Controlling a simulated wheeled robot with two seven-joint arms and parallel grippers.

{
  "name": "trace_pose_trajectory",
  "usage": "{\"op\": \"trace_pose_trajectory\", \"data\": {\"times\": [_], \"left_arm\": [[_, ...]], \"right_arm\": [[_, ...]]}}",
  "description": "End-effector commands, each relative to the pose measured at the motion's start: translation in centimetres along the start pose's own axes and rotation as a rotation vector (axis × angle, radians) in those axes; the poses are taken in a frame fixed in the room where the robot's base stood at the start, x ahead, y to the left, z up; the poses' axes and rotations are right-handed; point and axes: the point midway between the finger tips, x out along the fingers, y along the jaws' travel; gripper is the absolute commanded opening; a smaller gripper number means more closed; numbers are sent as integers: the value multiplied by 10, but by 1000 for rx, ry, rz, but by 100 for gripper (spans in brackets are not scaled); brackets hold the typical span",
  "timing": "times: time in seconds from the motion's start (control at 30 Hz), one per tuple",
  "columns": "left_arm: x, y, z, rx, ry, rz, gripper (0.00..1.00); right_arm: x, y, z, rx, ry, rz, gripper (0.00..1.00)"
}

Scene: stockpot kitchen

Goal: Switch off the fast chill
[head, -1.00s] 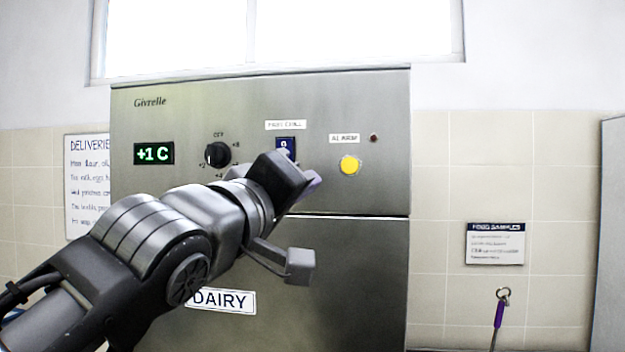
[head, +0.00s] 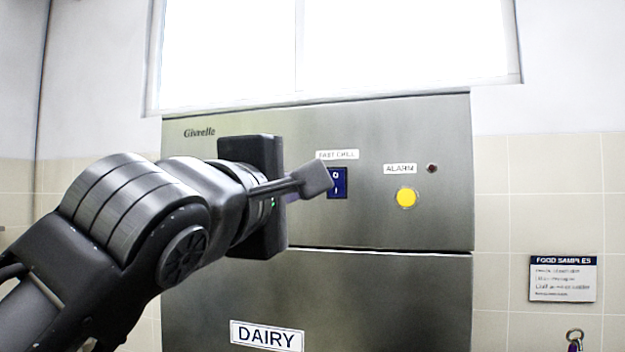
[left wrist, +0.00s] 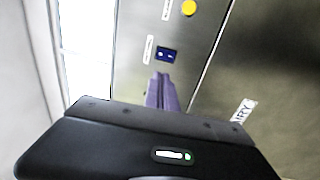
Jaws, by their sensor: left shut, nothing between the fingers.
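The fast chill switch (head: 339,186) is a blue rocker marked 0 above and I below, under the FAST CHILL label (head: 337,155) on the steel fridge front. A grey part of my left arm covers its upper left edge in the head view. I cannot tell which half is pressed in. The switch (left wrist: 168,54) shows in the left wrist view, just beyond the fingertips. My left gripper (left wrist: 159,76) has purple fingers, shut and empty, pointing at the panel near the switch. I cannot tell whether they touch it. My right gripper is out of view.
A yellow alarm button (head: 406,198) and a small dark red lamp (head: 432,168) sit right of the switch. My left arm hides the temperature display and dial. A DAIRY label (head: 267,336) is on the door below. A food samples sign (head: 563,279) hangs on the tiled wall.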

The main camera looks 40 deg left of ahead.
Motion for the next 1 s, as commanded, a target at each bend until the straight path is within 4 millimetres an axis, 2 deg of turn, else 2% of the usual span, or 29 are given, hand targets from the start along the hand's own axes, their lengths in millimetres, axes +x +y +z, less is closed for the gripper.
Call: {"op": "trace_pose_trajectory", "data": {"times": [0.27,0.5,0.7,0.83,1.0], "left_arm": [[35,3,1,2,-2,-3,0],[84,4,1,3,-2,-4,0],[118,4,1,3,-3,-2,0],[131,3,1,2,-1,-1,0],[137,0,1,1,-1,0,0]], "right_arm": [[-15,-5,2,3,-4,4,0],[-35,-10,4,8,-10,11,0],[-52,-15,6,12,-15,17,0],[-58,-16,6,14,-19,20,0],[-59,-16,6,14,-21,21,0]]}}
